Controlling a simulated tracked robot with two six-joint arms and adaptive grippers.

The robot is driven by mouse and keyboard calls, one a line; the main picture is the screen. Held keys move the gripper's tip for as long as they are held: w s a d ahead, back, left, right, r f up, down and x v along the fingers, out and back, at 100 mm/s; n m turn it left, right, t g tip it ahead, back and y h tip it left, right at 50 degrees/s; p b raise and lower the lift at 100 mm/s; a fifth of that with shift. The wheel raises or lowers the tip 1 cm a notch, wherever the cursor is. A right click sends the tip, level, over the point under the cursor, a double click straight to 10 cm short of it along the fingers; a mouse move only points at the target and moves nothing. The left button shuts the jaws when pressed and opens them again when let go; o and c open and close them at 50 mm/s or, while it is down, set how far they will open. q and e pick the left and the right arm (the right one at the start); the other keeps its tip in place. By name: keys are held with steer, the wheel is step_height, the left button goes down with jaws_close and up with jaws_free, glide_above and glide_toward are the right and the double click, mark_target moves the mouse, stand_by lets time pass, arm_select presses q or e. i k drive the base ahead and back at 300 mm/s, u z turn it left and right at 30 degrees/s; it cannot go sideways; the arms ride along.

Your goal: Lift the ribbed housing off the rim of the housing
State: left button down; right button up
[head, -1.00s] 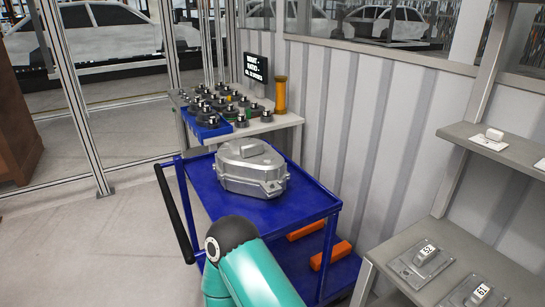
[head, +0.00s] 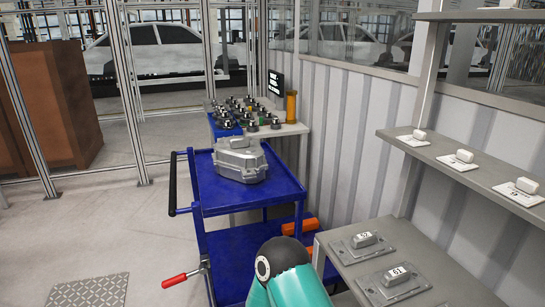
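The grey metal housing (head: 240,160) sits on the top shelf of the blue cart (head: 250,197), toward its far left. A raised block shows on its top, and its upper and lower parts look closed together. I cannot make out ribs or a separate rim at this distance. A teal arm link of mine comes in at the bottom centre, in front of the cart. Neither gripper shows in the head view.
A table with several dark round parts (head: 247,113) and a yellow cylinder (head: 291,105) stands behind the cart. Shelves with numbered blocks (head: 365,240) stand at right. A red-handled lever (head: 182,278) sticks out at the cart's lower left.

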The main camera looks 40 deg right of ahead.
mark_target(242, 152)
steer(key=z, duration=0.25)
steer(key=k, duration=0.25)
steer(key=z, duration=0.45)
steer(key=i, duration=0.9)
steer(key=z, duration=0.05)
